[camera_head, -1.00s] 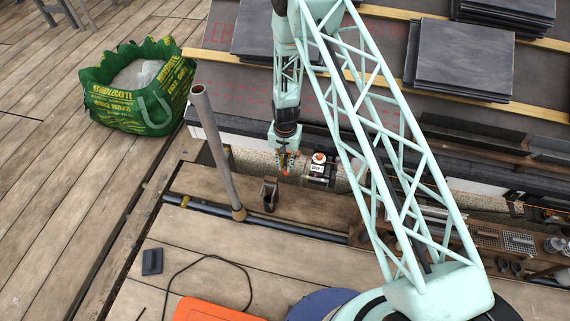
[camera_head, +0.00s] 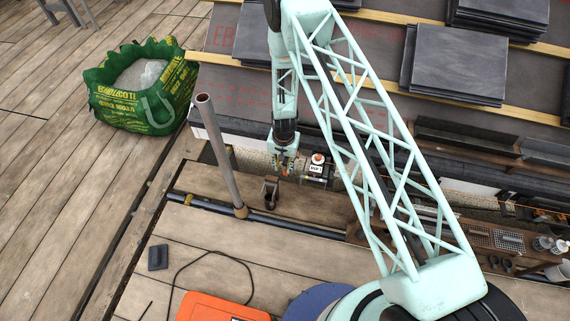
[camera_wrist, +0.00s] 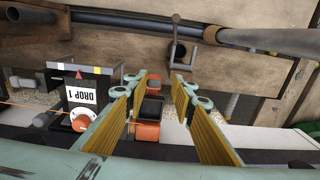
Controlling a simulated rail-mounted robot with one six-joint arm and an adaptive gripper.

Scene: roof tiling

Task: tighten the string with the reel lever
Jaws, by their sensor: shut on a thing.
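The white box labelled DROP 1 (camera_wrist: 82,97) has a red-orange knob and a thin orange string running off to the left in the wrist view. It also shows in the head view (camera_head: 316,168), just right of my gripper (camera_head: 284,164). In the wrist view, my gripper (camera_wrist: 160,86) has two yellow-padded fingers around an orange and black reel part (camera_wrist: 148,108), beside the box. My gripper is shut on what looks like the reel lever. The finger pads hide part of it, and the exact contact is unclear.
A grey upright pole (camera_head: 221,155) stands left of my gripper. A small metal bracket (camera_head: 270,192) sits on the plank in front. A gutter and roof edge run behind, with slate stacks (camera_head: 455,65) above. A green bag (camera_head: 143,88) stands at left.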

